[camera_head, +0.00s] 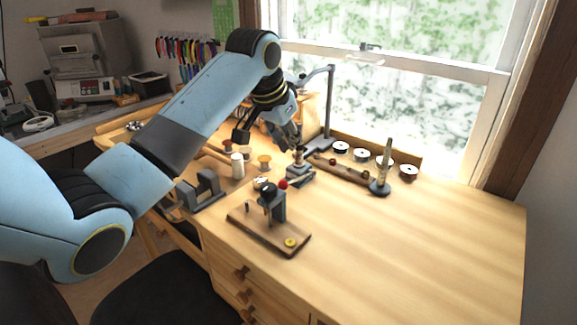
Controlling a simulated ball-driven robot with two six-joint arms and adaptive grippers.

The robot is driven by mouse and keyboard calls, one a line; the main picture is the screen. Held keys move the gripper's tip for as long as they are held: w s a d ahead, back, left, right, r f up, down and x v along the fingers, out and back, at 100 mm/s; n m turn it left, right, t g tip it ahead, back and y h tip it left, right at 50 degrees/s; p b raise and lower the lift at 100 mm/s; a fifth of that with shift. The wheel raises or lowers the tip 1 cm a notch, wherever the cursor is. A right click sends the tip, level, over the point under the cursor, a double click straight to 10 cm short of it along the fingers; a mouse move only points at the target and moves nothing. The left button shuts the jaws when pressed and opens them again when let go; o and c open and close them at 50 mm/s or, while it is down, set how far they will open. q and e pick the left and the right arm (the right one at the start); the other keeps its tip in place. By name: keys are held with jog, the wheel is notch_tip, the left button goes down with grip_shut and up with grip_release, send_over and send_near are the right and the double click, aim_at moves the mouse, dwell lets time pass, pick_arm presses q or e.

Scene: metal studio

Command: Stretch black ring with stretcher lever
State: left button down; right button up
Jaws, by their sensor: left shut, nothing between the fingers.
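My left gripper (297,147) is shut and empty, pointing down over a small grey stepped device (300,174) with an upright post. I cannot tell whether the fingertips touch the post. In front of it, a wooden board (262,236) carries a small dark upright device (277,206) with a black top. A red ball knob (283,184), which looks like a lever end, shows beside that device. A yellow round piece (290,242) lies on the board's near end. I cannot make out the black ring for sure. My right gripper is not in view.
A grey bracket-like tool (201,190) stands left of the board. A tapered rod on a round base (380,186) stands to the right. Several spools (361,155) line the back near the window. A lamp stand (331,100) rises behind my gripper. The right tabletop is clear.

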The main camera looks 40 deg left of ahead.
aim_at(288, 183)
pick_arm(q)
jog(key=f, duration=0.2)
jog(key=f+p, duration=0.1)
jog(key=f, duration=0.4)
jog(key=shift+w+a+f, duration=0.2)
jog(key=shift+w+a, duration=0.1)
jog(key=shift+f, duration=0.1)
jog(key=shift+w, duration=0.1)
